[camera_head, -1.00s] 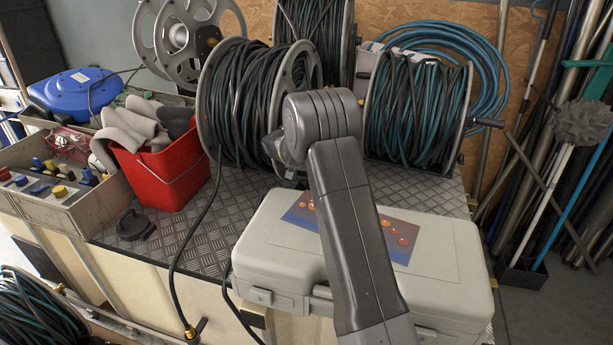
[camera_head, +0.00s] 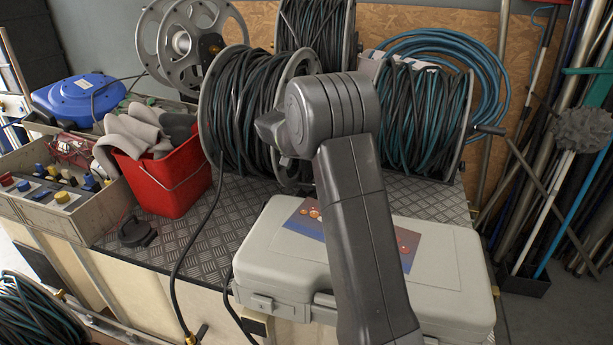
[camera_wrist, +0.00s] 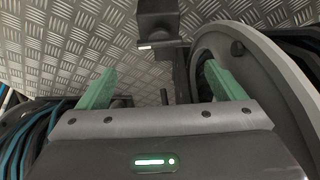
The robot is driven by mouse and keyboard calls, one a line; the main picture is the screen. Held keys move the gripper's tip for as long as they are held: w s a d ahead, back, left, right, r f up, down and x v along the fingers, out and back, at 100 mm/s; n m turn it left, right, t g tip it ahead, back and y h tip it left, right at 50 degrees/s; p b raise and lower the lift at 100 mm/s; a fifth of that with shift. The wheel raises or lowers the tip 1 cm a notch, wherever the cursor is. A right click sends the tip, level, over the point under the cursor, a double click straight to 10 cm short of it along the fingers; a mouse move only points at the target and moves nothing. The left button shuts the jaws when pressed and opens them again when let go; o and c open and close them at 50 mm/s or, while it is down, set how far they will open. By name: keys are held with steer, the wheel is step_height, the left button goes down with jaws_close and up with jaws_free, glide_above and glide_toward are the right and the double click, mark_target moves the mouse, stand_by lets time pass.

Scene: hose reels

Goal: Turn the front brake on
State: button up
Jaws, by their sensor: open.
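The front reel, wound with dark hose (camera_head: 240,110), stands on the checkered metal top behind my arm in the head view. Beyond and between the fingers are a short dark pin (camera_wrist: 164,97) and a square dark block (camera_wrist: 157,22) with a small white mark. I cannot tell which of these parts is the brake. My arm hides the gripper in the head view.
A grey case (camera_head: 270,260) lies at the front right of the metal top. A red bucket (camera_head: 170,183) with gloves stands left of the reel. Another reel with teal and black hose (camera_head: 425,115) stands right. Bare metal top (camera_head: 215,235) shows left of the case.

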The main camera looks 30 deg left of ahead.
steer(key=shift+v, duration=2.15)
steer(key=x, duration=1.4)
steer(key=shift+d, duration=0.1)
